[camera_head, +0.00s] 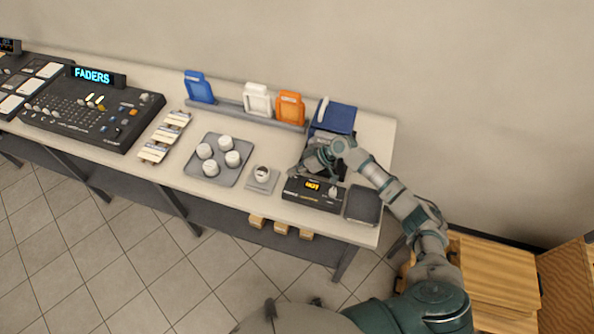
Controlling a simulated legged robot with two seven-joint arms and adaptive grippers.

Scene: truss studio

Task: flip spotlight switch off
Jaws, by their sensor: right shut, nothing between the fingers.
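A small black box with a lit orange display (313,193) stands near the front edge of the table's right end. A small light knob or switch shows on its top, right of the display; its position is too small to tell. I cannot clearly make out a spotlight. My right gripper (313,160) is shut and empty, just behind and above this box. My right arm reaches in from the lower right. The gripper and wrist partly hide a dark object with a blue top (336,117) behind them. My left gripper is not in view.
Blue, white and orange holders (290,107) stand on the back rail. Wooden crates (490,270) stand right.

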